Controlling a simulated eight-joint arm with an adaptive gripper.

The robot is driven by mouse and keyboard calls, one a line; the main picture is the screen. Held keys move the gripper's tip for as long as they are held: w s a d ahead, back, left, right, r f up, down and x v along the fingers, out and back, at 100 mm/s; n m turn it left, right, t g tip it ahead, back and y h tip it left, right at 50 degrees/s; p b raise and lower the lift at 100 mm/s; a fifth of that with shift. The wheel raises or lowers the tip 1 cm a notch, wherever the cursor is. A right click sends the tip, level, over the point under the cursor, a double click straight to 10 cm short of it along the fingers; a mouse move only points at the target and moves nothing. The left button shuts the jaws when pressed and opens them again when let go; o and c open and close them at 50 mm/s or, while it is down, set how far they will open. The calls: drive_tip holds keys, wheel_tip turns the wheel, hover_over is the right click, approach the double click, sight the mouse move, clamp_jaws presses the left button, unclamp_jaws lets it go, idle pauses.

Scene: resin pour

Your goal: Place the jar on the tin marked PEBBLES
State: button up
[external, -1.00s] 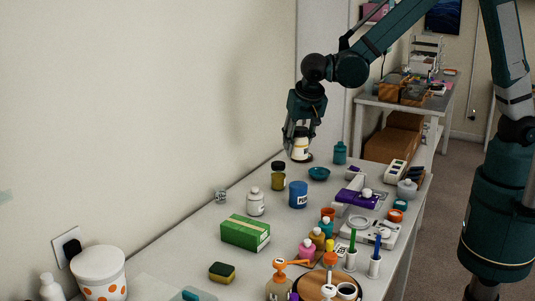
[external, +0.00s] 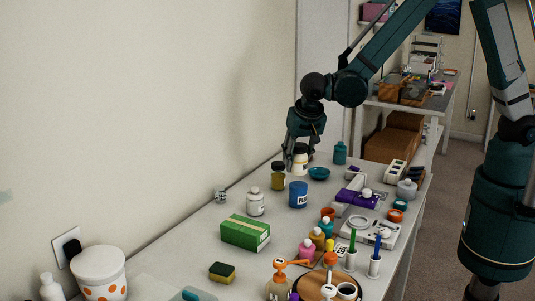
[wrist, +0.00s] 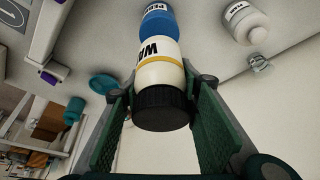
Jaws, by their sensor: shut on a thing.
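My gripper (external: 297,157) is shut on a white jar (external: 301,163) with a yellow band and a black lid. In the wrist view the jar (wrist: 160,78) is between the two fingers, with part of a dark label visible. The blue tin (external: 298,196) stands on the table, nearer the external camera than the jar. In the wrist view the tin (wrist: 157,22) is just beyond the jar and partly covered by it. Its white label is partly readable and starts like PEBB. I cannot tell the exact gap between jar and tin.
A white bottle (external: 256,204), a green box (external: 245,233) and a teal bowl (external: 319,173) are nearby. A teal bottle (external: 340,153) stands behind. The wall is close on the left.

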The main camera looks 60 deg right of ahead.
sight(303, 147)
drive_tip(key=shift+f, duration=2.05)
drive_tip(key=shift+f, duration=0.15)
drive_tip(key=o, duration=0.9)
drive_tip(key=shift+o, duration=0.2)
drive_tip(key=shift+v, duration=6.15)
